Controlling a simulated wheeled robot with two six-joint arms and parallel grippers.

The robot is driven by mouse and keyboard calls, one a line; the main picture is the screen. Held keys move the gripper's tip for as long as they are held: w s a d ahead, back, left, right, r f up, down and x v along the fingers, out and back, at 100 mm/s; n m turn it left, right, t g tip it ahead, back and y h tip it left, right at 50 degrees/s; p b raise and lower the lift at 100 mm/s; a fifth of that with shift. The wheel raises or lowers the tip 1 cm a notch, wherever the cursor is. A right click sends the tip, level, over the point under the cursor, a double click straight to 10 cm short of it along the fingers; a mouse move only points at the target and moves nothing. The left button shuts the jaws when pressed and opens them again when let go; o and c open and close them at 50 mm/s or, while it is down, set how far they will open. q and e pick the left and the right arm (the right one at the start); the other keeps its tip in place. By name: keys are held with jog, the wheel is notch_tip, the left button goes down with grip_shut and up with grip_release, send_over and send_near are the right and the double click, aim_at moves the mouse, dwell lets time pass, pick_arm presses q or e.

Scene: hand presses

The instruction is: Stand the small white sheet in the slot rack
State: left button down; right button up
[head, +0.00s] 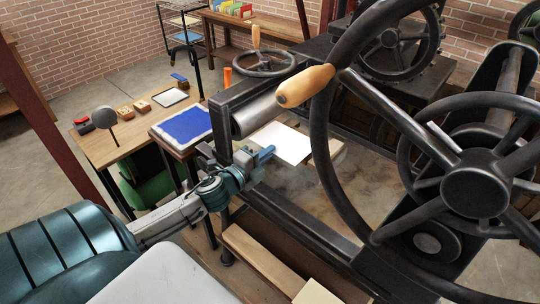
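A white sheet (285,143) lies flat on the bed of the large press, beside the metal roller. My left gripper (262,156) reaches in from the left, with its blue fingers at the sheet's near left edge. The fingers overlap the edge in the picture, and I cannot tell whether they touch or grip it. A smaller white sheet or pad (170,97) lies on the wooden table at left. A holder with upright coloured sheets (234,9) stands on the back bench; it looks like a slot rack. My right gripper is not in view.
Large dark handwheels (476,190) and a wooden handle (305,86) fill the right. The press frame's dark side rail (300,232) runs below my gripper. A blue-topped stand (183,125) and the wooden table (112,152) are at left. Open floor lies behind them.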

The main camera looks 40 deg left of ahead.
pick_arm(q)
jog(key=s+p, duration=0.2)
jog(key=s, duration=1.3)
jog(key=shift+a+p, duration=0.4)
jog(key=shift+a, duration=0.05)
jog(key=shift+f, duration=0.1)
